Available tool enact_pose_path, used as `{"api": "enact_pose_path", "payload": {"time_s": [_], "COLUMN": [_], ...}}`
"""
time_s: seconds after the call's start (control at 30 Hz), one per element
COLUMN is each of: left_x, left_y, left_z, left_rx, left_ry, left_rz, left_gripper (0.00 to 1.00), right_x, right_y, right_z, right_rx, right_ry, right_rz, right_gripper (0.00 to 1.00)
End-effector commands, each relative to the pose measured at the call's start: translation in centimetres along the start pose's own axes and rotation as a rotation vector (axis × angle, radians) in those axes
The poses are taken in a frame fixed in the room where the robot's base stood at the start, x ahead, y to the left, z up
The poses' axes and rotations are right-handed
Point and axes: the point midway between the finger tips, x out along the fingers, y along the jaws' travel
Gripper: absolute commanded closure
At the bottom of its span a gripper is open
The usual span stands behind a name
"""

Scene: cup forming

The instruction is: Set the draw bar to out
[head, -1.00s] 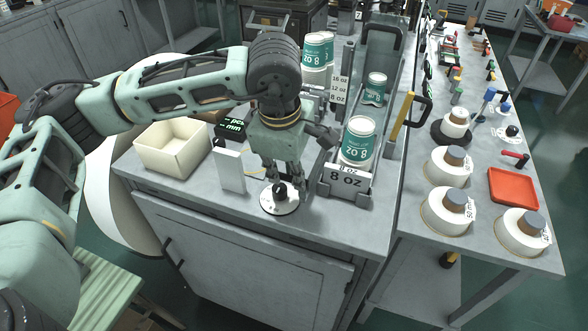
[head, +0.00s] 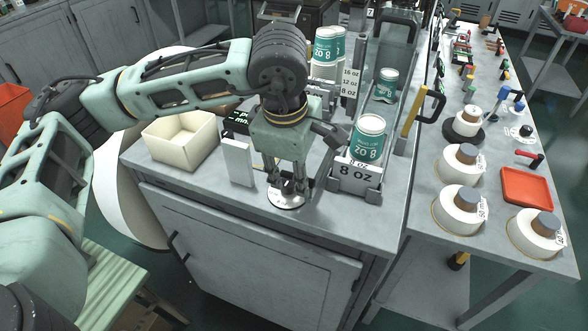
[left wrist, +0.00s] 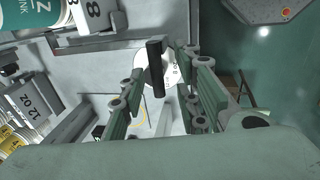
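A round white plate (head: 288,203) with a small dark knob or bar sits at the near edge of the grey bench. In the left wrist view the black bar (left wrist: 156,68) stands up from the white plate (left wrist: 172,72). It lies between the two fingers of my left gripper (left wrist: 157,78), with gaps visible on both sides. In the head view my left gripper (head: 287,182) points down over the plate, and its fingers partly hide the bar. I cannot tell from the frames whether this bar is the draw bar or how it is set. My right gripper is not in view.
A paper cup (head: 368,140) stands behind an "8 OZ" sign (head: 355,174) just right of the gripper. A white upright panel (head: 238,162) and an open cream box (head: 181,140) are to the left. A yellow-handled lever (head: 410,112) stands further right.

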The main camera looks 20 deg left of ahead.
Motion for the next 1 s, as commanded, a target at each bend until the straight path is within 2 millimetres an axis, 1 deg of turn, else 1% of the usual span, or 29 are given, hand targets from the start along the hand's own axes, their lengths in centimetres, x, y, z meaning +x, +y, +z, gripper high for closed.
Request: {"api": "enact_pose_path", "payload": {"time_s": [0.03, 0.17, 0.27, 0.5, 0.6, 0.7, 0.83, 1.0], "left_x": [-0.1, -1.1, -2.8, -8.0, -9.7, -11.0, -11.8, -12.0], "left_y": [0.0, 0.1, 0.1, 0.1, 0.1, 0.0, 0.0, 0.0], "left_z": [0.0, 0.0, 0.0, 0.1, 0.0, 0.0, 0.0, 0.0], "left_rx": [0.0, -0.001, 0.0, 0.0, 0.0, 0.0, 0.001, 0.0], "left_ry": [0.0, 0.0, -0.001, -0.001, -0.001, 0.0, 0.0, 0.0], "left_rz": [0.001, 0.003, 0.005, 0.005, 0.004, 0.002, 0.0, -0.001], "left_gripper": [0.7, 0.7, 0.7, 0.7, 0.7, 0.7, 0.7, 0.7], "right_x": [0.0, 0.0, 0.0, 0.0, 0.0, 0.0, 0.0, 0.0], "right_y": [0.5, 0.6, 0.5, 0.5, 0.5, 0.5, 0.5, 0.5], "right_z": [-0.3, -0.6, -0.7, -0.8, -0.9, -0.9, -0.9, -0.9], "right_rx": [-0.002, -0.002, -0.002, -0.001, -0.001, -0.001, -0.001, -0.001], "right_ry": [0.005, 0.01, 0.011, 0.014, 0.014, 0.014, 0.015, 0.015], "right_rz": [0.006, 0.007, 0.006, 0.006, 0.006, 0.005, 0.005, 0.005], "right_gripper": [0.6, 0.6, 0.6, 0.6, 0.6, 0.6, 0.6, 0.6]}}
